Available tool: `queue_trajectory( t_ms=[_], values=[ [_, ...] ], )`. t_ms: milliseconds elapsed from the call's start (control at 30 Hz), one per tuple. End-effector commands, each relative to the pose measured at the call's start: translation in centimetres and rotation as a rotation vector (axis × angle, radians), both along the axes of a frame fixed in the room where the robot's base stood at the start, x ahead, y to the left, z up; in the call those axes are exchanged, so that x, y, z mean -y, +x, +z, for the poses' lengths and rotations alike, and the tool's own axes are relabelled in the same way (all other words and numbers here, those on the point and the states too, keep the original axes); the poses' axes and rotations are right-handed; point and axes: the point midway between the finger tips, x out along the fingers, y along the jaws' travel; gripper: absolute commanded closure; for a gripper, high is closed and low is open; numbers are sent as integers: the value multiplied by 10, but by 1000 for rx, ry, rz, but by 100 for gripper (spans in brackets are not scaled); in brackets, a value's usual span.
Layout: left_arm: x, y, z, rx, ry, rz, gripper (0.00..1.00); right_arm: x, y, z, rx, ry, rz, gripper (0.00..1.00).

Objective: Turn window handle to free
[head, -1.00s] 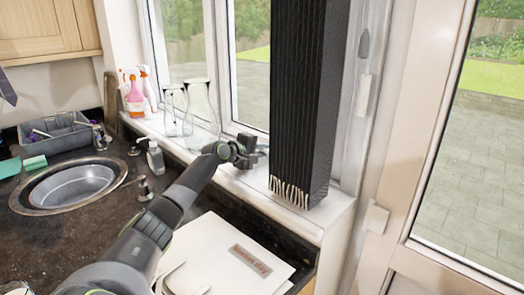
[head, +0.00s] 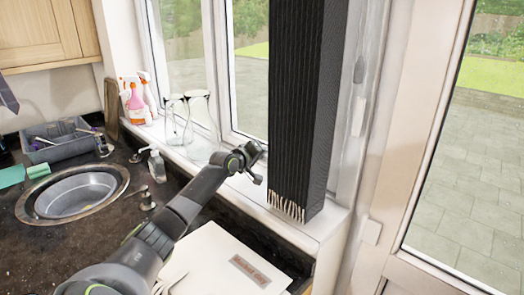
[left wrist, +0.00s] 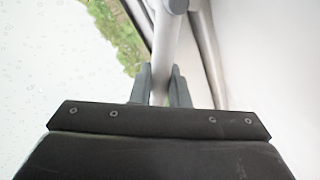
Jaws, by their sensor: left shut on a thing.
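The window handle (left wrist: 164,50) is a pale grey bar in the left wrist view, running up from between my fingers to a darker grey part at the top edge. My left gripper (left wrist: 160,88) is shut on it, one dark finger on each side. In the head view, my left gripper (head: 254,162) is at the window's lower frame, just left of the tall black pleated column. I cannot make out the held handle there. My right gripper is not in view.
The black pleated column (head: 300,110) stands on the white sill, close right of my gripper. Upturned glass vessels (head: 198,125) and spray bottles (head: 137,98) stand on the sill to the left.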

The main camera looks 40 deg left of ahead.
Motion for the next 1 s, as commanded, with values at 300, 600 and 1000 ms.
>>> queue_trajectory(
  t_ms=[300,600,1000],
  values=[
    [3,-1,4,6,77,1,100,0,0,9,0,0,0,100],
    [3,0,4,6,81,1,100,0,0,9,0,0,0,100],
    [3,0,4,7,80,0,65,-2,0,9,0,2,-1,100]
  ],
)
